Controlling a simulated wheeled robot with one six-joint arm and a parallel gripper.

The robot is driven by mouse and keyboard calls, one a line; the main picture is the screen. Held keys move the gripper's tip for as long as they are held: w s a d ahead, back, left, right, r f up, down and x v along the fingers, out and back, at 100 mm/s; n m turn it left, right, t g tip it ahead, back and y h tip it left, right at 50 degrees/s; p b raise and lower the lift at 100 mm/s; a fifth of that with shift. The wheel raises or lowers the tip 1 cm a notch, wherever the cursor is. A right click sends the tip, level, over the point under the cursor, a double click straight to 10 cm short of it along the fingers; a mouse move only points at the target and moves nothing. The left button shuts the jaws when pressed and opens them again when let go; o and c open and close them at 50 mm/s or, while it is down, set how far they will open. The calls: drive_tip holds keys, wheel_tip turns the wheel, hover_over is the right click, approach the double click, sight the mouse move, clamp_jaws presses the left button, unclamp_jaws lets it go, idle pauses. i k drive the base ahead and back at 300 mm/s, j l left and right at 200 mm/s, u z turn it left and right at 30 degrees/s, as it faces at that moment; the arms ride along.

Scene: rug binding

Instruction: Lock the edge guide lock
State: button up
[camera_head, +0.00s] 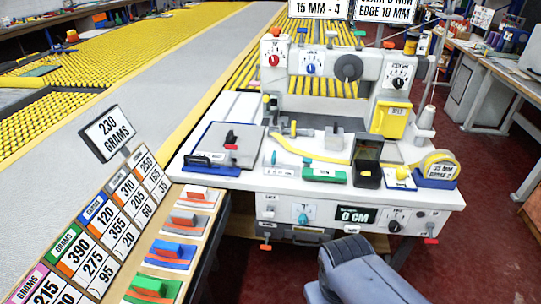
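The white binding machine (250,175) stands in the middle of the view. A curved yellow strip (312,151) lies across its bed, with small metal fittings (290,130) behind it. A grey plate (222,145) at the left of the bed carries a small red and black part (231,138). No label that I can read names the edge guide lock, so I cannot tell which fitting it is or how it is set. A blue-grey link of my arm shows at the bottom right of centre. My gripper is not in view.
The machine's front has knobs and a display (356,215) reading 0 CM. A black open box (368,160), a green block (323,174) and a yellow tape roll (438,166) crowd the bed's right side. Red floor lies right.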

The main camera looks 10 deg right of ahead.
sight(307, 161)
drive_tip(key=i+l, duration=0.15)
drive_tip(key=l, duration=0.2)
drive_tip(key=i+l, duration=0.1)
drive_tip(key=l, duration=0.2)
drive_tip(key=i+l, duration=0.15)
drive_tip(key=l, duration=0.2)
drive_tip(key=i+l, duration=0.1)
drive_tip(key=l, duration=0.2)
drive_tip(key=i+u, duration=0.05)
